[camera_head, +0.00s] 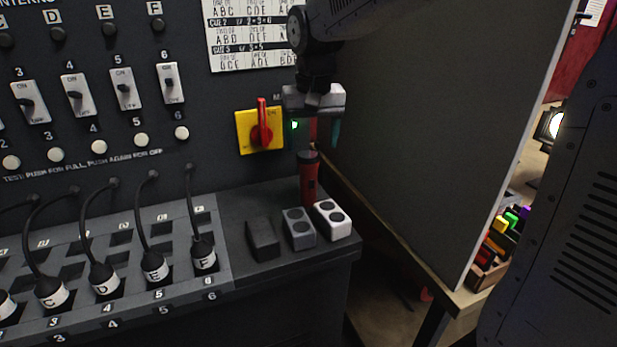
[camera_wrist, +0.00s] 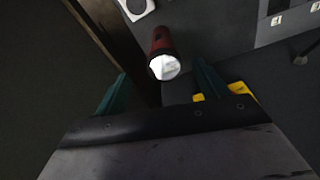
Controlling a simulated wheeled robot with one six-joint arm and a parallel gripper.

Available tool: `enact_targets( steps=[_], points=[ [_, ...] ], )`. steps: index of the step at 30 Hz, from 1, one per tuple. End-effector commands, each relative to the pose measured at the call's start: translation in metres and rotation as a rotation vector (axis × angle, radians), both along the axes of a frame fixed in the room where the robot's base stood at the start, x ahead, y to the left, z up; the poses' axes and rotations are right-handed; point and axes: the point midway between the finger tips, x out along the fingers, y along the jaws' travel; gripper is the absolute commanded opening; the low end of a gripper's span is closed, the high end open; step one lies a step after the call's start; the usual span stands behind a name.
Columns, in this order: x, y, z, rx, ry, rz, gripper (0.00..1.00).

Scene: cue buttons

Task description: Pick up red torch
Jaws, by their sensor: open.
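The red torch (camera_head: 309,184) stands upright on the grey ledge of the console, with its wider dark head at the top. In the wrist view the torch (camera_wrist: 163,48) shows its bright white lens facing the camera, slightly ahead of the gap between the two green fingers. My gripper (camera_head: 315,142) hangs pointing down just above the torch in the head view. Its jaws (camera_wrist: 160,75) are open and empty, with one finger either side of the torch's line. I cannot tell the exact height left between fingertips and torch.
A white block (camera_head: 333,219), a grey block (camera_head: 299,229) and a black block (camera_head: 262,240) sit in front of the torch. A yellow plate with a red rotary switch (camera_head: 262,128) is on the panel behind. A large dark board (camera_head: 420,130) rises close on the right.

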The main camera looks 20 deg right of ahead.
Motion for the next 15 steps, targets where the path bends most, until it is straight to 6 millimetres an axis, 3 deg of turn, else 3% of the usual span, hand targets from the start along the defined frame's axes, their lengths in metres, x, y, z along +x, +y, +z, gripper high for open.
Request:
enact_targets(
  steps=[4, 15],
  points=[
    [0.012, 0.002, -0.010, 0.000, 0.001, -0.008, 0.72],
    [0.015, 0.002, -0.057, 0.000, 0.002, -0.008, 0.72]
  ],
)
